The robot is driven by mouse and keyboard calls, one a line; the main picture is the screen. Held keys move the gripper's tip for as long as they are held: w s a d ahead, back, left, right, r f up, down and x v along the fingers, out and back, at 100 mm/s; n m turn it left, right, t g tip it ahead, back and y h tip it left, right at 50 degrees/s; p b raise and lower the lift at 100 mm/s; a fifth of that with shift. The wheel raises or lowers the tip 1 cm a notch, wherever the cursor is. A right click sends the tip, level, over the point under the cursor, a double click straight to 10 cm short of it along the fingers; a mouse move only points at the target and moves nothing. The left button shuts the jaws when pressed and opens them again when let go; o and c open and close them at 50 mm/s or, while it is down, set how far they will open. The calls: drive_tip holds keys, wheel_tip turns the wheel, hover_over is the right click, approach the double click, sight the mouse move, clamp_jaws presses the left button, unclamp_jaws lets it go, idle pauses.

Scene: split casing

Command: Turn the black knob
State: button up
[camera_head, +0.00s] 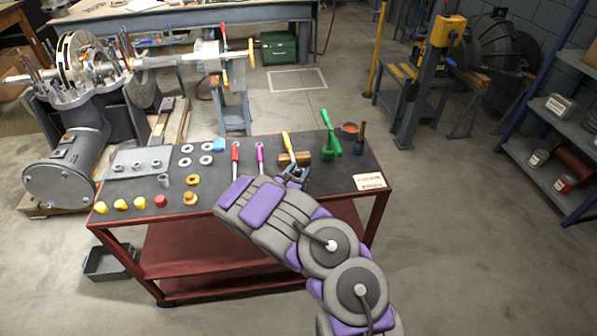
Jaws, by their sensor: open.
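I cannot make out a black knob for certain in the head view. My gripper (296,172) is at the end of my grey and purple arm, over the back middle of the red workbench (225,257) with its dark top. Its jaws look small and dark, and they are open. A yellow-handled tool on a wooden block (294,159) is just beyond the jaws; I cannot tell whether they touch it. My arm hides part of the bench top.
Red (235,160) and magenta (260,157) handled tools, a green tool (330,135) and several small parts lie on the bench. A large split casing (75,135) stands left, a yellow-topped stand (432,75) back right, shelves far right. Floor right of the bench is clear.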

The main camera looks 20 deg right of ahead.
drive_tip(key=p+v, duration=0.4)
drive_tip(key=v, duration=1.3)
drive_tip(key=shift+a, duration=0.25)
